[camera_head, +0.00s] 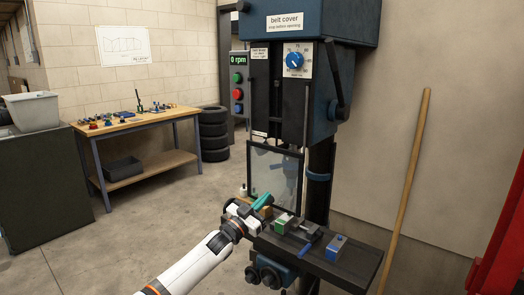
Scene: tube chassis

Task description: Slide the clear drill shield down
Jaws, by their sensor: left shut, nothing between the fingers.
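The clear drill shield (274,172) is a see-through panel in a dark frame, hanging below the head of the blue drill press (320,90). Its lower edge is close above the press table (345,270). My left gripper (262,200), with teal fingers, is at the lower left part of the shield, in front of it in the picture. It is shut with nothing held. I cannot tell whether it touches the shield frame. My right gripper is not in view.
On the press table are a vise with a green part (284,222) and a blue block (337,247). A wooden pole (405,185) leans on the wall at right. A workbench (140,125) and stacked tires (213,135) stand behind left.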

